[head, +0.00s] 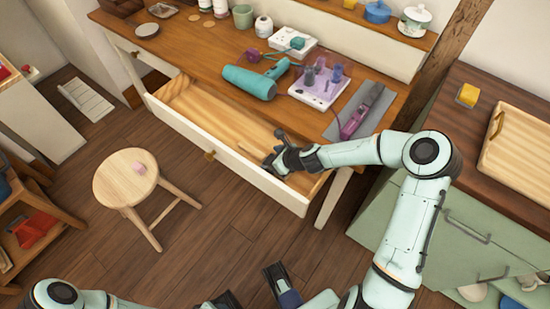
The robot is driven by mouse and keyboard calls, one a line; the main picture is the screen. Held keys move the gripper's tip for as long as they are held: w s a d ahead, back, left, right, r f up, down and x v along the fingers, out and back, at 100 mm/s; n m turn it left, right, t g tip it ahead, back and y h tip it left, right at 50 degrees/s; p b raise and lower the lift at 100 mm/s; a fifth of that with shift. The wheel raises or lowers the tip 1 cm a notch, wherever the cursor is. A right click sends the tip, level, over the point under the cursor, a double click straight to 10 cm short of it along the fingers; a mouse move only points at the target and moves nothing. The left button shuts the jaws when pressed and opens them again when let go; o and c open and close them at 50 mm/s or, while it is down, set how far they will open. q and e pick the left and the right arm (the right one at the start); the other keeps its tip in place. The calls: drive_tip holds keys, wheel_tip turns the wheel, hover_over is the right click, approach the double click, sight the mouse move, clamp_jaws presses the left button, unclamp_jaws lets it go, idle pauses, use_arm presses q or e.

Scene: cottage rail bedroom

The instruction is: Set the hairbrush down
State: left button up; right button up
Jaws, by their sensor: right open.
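My right gripper (274,155) is over the front right part of the open drawer (190,105), its jaws open. I cannot clearly make out a hairbrush. A thin brown strip shows by the fingers at the drawer front, too small to identify, and the gripper and wrist hide part of the drawer there. My left arm comes in at the bottom left. Dark parts at the bottom edge may belong to its gripper, but they are cut off and I cannot tell their state.
On the desk top (195,45) lie a teal hair dryer (250,82), a white holder (320,88) with purple items, and a pink-purple styling tool (355,120) on a grey mat (375,97). A round stool (122,180) stands left of the drawer. A green cabinet (480,235) stands at right.

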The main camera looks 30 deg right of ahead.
use_arm(q)
drive_tip(key=r+p, duration=0.1)
drive_tip(key=s+r+p, duration=0.1)
drive_tip(key=r+p, duration=0.1)
drive_tip(key=p, duration=0.1)
drive_tip(key=shift+s+r+g, duration=0.25)
drive_tip(key=shift+s+g, duration=0.05)
use_arm(e)
drive_tip(key=v, duration=1.2)
drive_tip(key=shift+r, duration=0.1)
drive_tip(key=shift+r, duration=0.1)
